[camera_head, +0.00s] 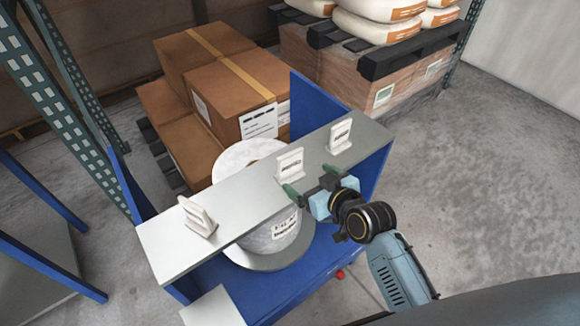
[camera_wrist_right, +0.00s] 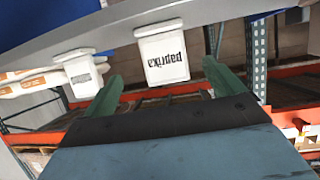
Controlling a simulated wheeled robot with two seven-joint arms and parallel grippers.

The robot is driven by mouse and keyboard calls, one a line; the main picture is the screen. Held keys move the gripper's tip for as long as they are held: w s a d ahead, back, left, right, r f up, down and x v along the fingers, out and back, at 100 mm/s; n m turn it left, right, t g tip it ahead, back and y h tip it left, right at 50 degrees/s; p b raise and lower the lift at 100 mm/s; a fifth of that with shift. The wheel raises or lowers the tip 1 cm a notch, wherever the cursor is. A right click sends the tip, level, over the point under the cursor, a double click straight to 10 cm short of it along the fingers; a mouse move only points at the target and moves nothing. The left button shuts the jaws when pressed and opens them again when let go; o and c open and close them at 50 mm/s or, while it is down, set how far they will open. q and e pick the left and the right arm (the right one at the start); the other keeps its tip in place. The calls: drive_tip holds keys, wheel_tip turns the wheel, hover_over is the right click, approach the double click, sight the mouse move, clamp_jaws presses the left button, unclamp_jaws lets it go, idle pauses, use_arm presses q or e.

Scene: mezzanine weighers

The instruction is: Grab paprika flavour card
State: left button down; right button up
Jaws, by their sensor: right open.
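The paprika card (camera_wrist_right: 163,55) is white with dark lettering and appears upside down in the right wrist view, between the two green fingertips. It appears to be the middle card (camera_head: 290,163) on the grey shelf (camera_head: 240,190) in the head view, standing upright. My right gripper (camera_head: 312,180) is open and empty at the shelf's front edge, its fingers pointing towards this card. No contact with the card shows. My left gripper is not in view.
Another white card (camera_head: 340,136) stands to the right on the shelf, and one (camera_head: 199,216) to the left. A large white roll (camera_head: 272,232) sits below the shelf in the blue frame (camera_head: 375,170). Cardboard boxes (camera_head: 235,92) are stacked behind.

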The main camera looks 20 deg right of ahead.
sight(291, 168)
drive_tip(key=x, duration=0.9)
drive_tip(key=shift+a, duration=0.2)
drive_tip(key=shift+c, duration=0.3)
drive_tip(key=c, duration=1)
